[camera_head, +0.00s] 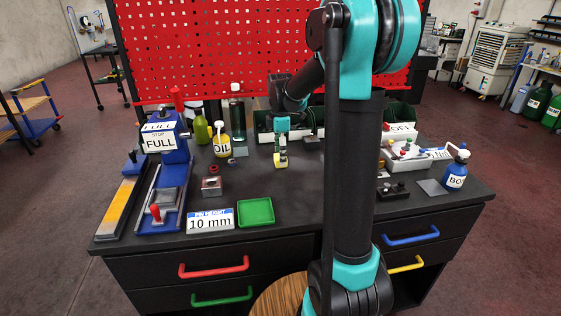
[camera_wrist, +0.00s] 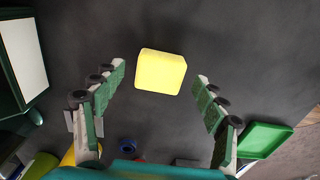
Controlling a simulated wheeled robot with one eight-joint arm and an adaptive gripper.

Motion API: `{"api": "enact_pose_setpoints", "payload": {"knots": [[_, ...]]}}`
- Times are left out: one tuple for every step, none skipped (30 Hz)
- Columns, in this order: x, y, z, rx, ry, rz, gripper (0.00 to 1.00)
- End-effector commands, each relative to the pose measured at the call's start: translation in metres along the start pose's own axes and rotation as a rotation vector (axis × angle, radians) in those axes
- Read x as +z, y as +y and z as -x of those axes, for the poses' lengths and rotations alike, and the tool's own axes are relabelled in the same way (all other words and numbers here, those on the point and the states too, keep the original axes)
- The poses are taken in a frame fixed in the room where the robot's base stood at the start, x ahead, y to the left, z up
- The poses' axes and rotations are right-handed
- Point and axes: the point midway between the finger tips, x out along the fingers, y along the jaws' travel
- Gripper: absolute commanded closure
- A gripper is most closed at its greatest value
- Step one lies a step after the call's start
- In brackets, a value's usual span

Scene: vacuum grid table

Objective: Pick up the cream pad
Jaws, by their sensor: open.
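The cream pad (camera_wrist: 160,72) is a small pale yellow block with rounded corners, lying on the dark table top. In the wrist view it sits between and slightly beyond my fingertips, apart from both fingers. In the head view the pad (camera_head: 281,161) shows at the middle of the table, just under my gripper (camera_head: 281,148). In the wrist view my gripper (camera_wrist: 160,80) is open and empty, with its green-padded fingers spread to either side of the pad.
A green tray (camera_head: 256,212) lies at the front, with a "10 mm" sign (camera_head: 210,221) left of it. The yellow oil bottle (camera_head: 222,145) and a grey plate (camera_head: 240,152) stand left of my gripper. Dark bins line the back. The table right around the pad is clear.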

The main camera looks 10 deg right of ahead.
Motion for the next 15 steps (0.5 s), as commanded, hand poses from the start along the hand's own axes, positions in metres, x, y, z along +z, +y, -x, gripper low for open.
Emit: {"api": "enact_pose_setpoints", "payload": {"knots": [[0.0003,0.0008,-0.0065,0.0,0.0,0.0,0.28],[0.0003,0.0007,-0.0096,0.0,0.0,-0.001,0.28],[0.0004,0.0008,-0.0125,0.0,0.0,-0.001,0.28],[0.0004,0.0007,-0.014,0.0,0.0,-0.001,0.28],[0.0004,0.0006,-0.0152,0.0,0.0,-0.001,0.28],[0.0005,0.0004,-0.0161,0.0,0.0,-0.001,0.28],[0.0005,0.0004,-0.0164,0.0,0.0,-0.001,0.28],[0.0005,0.0003,-0.0164,0.0,0.0,-0.001,0.28],[0.0005,0.0004,-0.0163,0.0,0.0,-0.001,0.28],[0.0005,0.0004,-0.0162,0.0,0.0,-0.001,0.28],[0.0005,0.0004,-0.0162,0.0,0.0,-0.001,0.28],[0.0005,0.0004,-0.0161,0.0,0.0,-0.001,0.29],[0.0006,0.0004,-0.0161,0.0,0.0,-0.001,0.33],[0.0006,0.0004,-0.0161,0.0,0.0,-0.001,0.36],[0.0006,0.0004,-0.016,0.0,0.0,-0.001,0.41]]}}
